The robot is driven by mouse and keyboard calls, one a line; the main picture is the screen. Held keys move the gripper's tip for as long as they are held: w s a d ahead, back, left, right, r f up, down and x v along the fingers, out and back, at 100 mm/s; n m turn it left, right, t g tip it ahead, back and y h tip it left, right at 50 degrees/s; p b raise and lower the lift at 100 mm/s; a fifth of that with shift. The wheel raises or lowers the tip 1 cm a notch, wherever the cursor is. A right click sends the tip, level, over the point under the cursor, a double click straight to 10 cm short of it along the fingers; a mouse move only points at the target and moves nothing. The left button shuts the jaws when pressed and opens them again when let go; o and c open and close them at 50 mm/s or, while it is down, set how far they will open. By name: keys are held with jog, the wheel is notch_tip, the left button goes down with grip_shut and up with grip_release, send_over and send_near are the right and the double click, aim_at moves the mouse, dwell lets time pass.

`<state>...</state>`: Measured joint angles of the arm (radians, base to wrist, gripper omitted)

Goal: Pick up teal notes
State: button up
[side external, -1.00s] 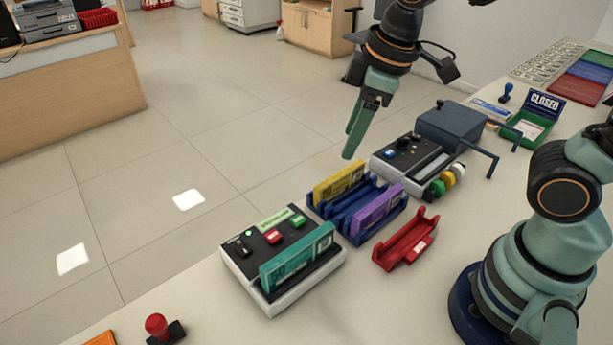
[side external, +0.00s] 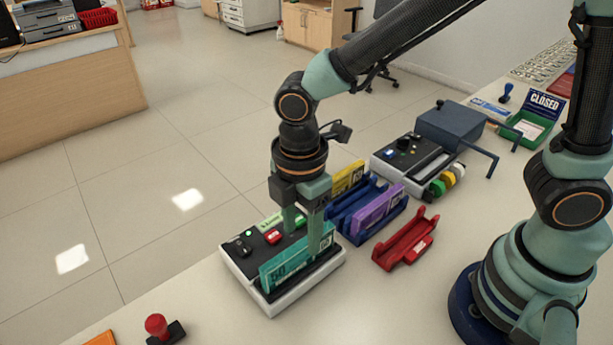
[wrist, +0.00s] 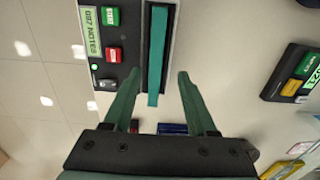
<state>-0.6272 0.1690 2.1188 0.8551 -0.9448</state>
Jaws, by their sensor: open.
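The teal notes (side external: 284,268) stand on edge in the slot of a white and black counting machine (side external: 277,297). In the wrist view the teal notes (wrist: 157,52) are a thin upright strip in the black slot. My gripper (side external: 303,236) is over the right part of the machine, pointing down, with one finger on the far side of the notes and one on the near side. In the wrist view my gripper (wrist: 161,80) is open, its fingertips on either side of the strip's near end with gaps to it.
A blue rack (side external: 345,222) with yellow notes (side external: 350,175) and purple notes (side external: 378,210) stands close on the right. Another machine (side external: 408,160) and a blue-grey box (side external: 452,125) are further back. A red-handled stamp (side external: 157,325) is front left.

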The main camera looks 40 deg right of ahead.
aim_at(299, 245)
jog(key=shift+w+f, duration=0.15)
jog(key=shift+f, duration=1.25)
jog(key=shift+w+f, duration=0.15)
jog(key=shift+f, duration=1.25)
grip_shut()
